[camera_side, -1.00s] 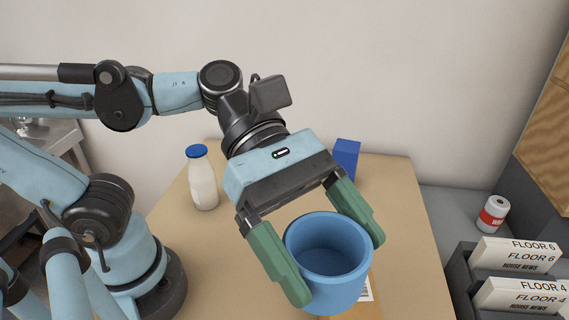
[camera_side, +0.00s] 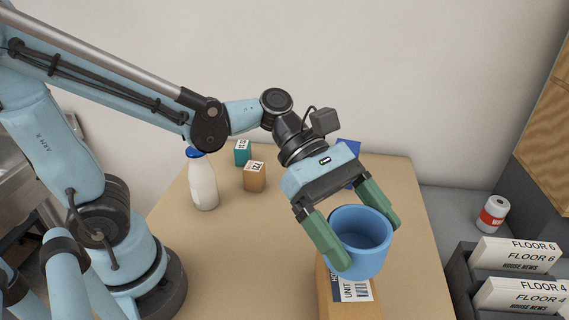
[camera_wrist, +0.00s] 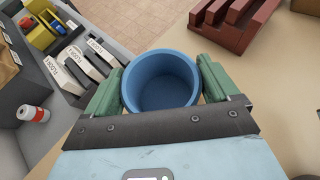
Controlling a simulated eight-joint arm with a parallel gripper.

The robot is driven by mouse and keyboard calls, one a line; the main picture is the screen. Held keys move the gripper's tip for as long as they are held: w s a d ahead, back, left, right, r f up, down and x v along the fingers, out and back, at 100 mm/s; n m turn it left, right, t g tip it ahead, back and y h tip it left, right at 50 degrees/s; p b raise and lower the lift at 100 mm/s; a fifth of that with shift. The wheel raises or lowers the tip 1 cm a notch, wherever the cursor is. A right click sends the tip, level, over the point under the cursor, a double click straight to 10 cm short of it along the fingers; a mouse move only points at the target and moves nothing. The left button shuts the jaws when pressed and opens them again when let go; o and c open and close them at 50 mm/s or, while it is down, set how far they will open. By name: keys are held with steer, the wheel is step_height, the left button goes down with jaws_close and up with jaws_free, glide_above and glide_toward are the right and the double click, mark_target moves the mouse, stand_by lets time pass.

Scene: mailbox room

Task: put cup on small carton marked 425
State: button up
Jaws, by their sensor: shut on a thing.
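The blue cup (camera_side: 362,245) is between the green fingers of my gripper (camera_side: 353,232), upright with its open top facing up. My gripper is shut on it, one finger on each side. The cup also shows in the wrist view (camera_wrist: 161,80).
A white bottle with a blue cap (camera_side: 202,182) stands at the table's left. A blue box (camera_side: 349,149) is partly hidden behind my gripper. A dark red slotted block (camera_wrist: 234,22) lies on the table. Mail folders (camera_side: 517,255) and a can (camera_side: 493,213) are at the right.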

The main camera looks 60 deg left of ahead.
mark_target(354, 244)
steer(key=shift+f, duration=1.7)
steer(key=shift+f, duration=0.1)
steer(key=o, duration=0.8)
steer(key=shift+a+r, duration=0.1)
steer(key=shift+r, duration=0.1)
steer(key=v, duration=1.2)
steer(key=w+a+f+m+t+y, duration=0.1)
steer(key=a+f+m+t+y, duration=0.1)
steer(key=a+m+y, duration=0.2)
steer(key=w+a+f+m+t+y, duration=0.1)
steer(key=a+f+m+t+y, duration=0.1)
steer(key=m, duration=0.6)
steer(key=w+a+f+m+t+y, duration=0.1)
steer(key=a+f+m+t+y, duration=0.1)
steer(key=a+m+y, duration=0.3)
steer(key=shift+a+f+m+t+y, duration=0.35)
steer(key=shift+m+y, duration=0.25)
steer(key=shift+m, duration=0.2)
